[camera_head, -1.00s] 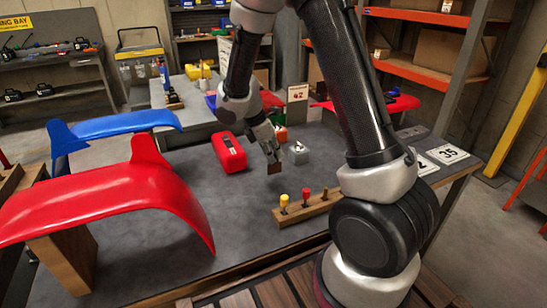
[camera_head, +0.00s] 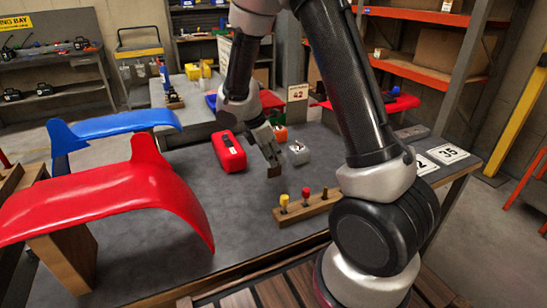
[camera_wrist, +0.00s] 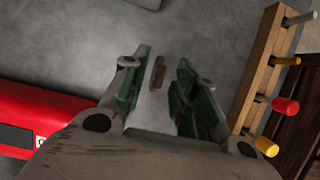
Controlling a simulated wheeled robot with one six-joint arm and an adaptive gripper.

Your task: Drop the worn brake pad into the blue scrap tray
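The brown worn brake pad (camera_head: 274,171) shows just below my fingertips in the head view, over the grey tabletop. In the wrist view it is a small brown strip (camera_wrist: 157,73) between the two fingers, with a gap on each side. My gripper (camera_head: 270,156) is open, its green-padded fingers (camera_wrist: 156,70) pointing down around the pad without visible contact. A blue bin-like thing (camera_head: 211,101), partly hidden by my arm, stands at the back; I cannot tell whether it is the scrap tray.
A red case (camera_head: 229,152) stands left of the gripper, a grey block (camera_head: 298,152) and an orange item (camera_head: 280,133) behind it. A wooden rack (camera_head: 318,205) with coloured-handled tools is nearer. A red fender (camera_head: 120,195) fills the left. Bare tabletop (camera_head: 225,210) lies in front.

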